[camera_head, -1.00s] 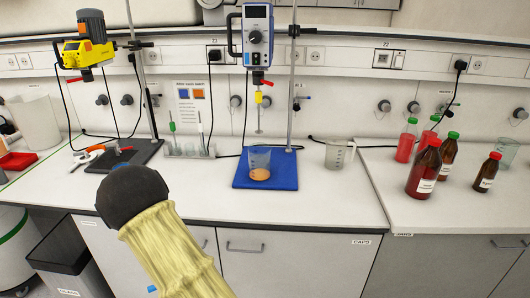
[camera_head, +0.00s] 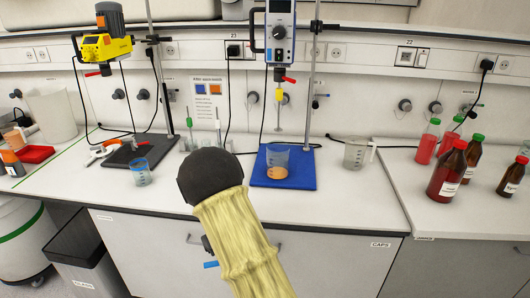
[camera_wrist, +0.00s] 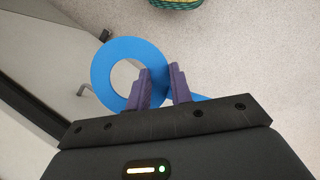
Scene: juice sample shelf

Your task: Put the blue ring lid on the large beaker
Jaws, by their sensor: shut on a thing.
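The blue ring lid (camera_wrist: 105,65) is in my gripper (camera_wrist: 162,80) in the wrist view. Its flat ring shows left of the purple fingers, and a blue part shows to their right. A bit of blue (camera_head: 210,264) also shows beside my arm in the head view, low in front of the cabinets; the fingers are mostly hidden there. A clear beaker (camera_head: 277,157) with orange liquid stands on a blue stand base (camera_head: 300,180), under a stirrer. A smaller-looking beaker (camera_head: 141,173) with a blue rim stands on the bench at left.
A clear jug (camera_head: 355,153) stands right of the blue base. Red and brown bottles (camera_head: 447,172) stand at the right. A yellow stirrer (camera_head: 105,48) hangs over a dark base at left. The front bench between the left beaker and my arm is clear.

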